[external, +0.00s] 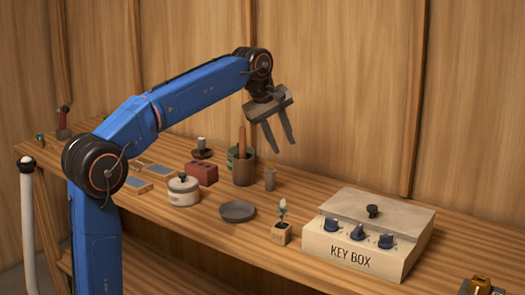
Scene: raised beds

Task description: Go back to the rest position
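My gripper (279,143) hangs from the end of my raised blue arm, above the middle of the wooden bench (330,172). Its two dark fingers point down and stand apart, with nothing between them. It is above and to the right of a brown pot (242,171) that holds a wooden handle. From this single view I cannot tell the exact height of the gripper over the bench.
A cream key box (347,252) with dark knobs stands at the right. A grey dish (237,211), a small potted plant (281,233), a lidded white pot (184,191) and a red block (201,174) stand on the bench. A wooden wall (340,80) rises behind.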

